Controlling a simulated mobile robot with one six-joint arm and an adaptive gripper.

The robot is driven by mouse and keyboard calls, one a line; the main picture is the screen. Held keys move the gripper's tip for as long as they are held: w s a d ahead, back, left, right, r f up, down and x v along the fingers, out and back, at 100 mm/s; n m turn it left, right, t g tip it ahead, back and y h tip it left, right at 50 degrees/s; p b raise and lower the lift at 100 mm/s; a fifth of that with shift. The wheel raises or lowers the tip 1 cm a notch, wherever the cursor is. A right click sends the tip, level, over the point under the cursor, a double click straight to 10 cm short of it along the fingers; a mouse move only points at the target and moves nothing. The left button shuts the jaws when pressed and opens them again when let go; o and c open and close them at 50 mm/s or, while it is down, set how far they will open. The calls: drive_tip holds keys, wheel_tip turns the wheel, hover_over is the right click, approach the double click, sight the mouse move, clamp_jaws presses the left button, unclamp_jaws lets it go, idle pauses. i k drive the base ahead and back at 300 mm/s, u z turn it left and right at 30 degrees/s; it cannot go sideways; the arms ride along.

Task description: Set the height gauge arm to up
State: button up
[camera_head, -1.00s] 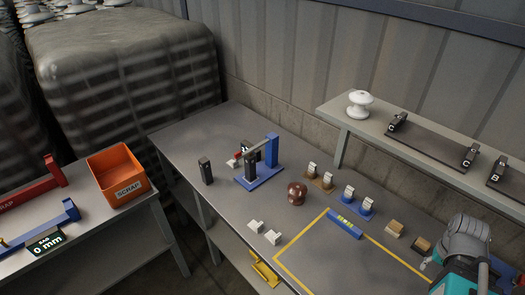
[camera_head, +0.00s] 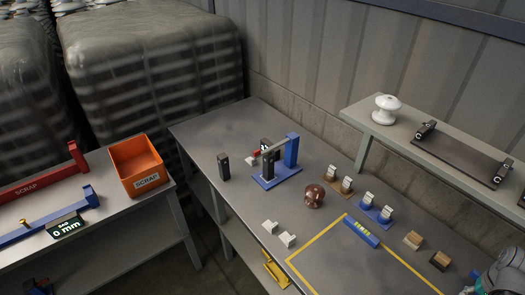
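The blue height gauge (camera_head: 290,150) stands on the grey workbench, left of the middle of its top. It has a flat blue base, a tall blue post and a shorter dark post. Its pale arm (camera_head: 277,145) reaches left from the top of the blue post towards a small dark and red part (camera_head: 260,150). The arm looks slightly sloped; I cannot tell its exact setting. My arm shows at the lower right corner, far from the gauge. My gripper's fingers cannot be made out there.
A black block (camera_head: 223,167) stands left of the gauge. A brown insulator (camera_head: 314,196), white blocks (camera_head: 278,234) and a blue level (camera_head: 361,231) lie nearer. A shelf (camera_head: 365,130) with a white insulator (camera_head: 386,108) is behind right. An orange scrap bin (camera_head: 137,166) is left.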

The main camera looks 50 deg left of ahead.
sight(257, 154)
drive_tip(key=u, duration=0.1)
drive_tip(key=k, duration=1.55)
drive_tip(key=u, duration=1.25)
drive_tip(key=i, duration=1.05)
drive_tip(key=z, duration=0.05)
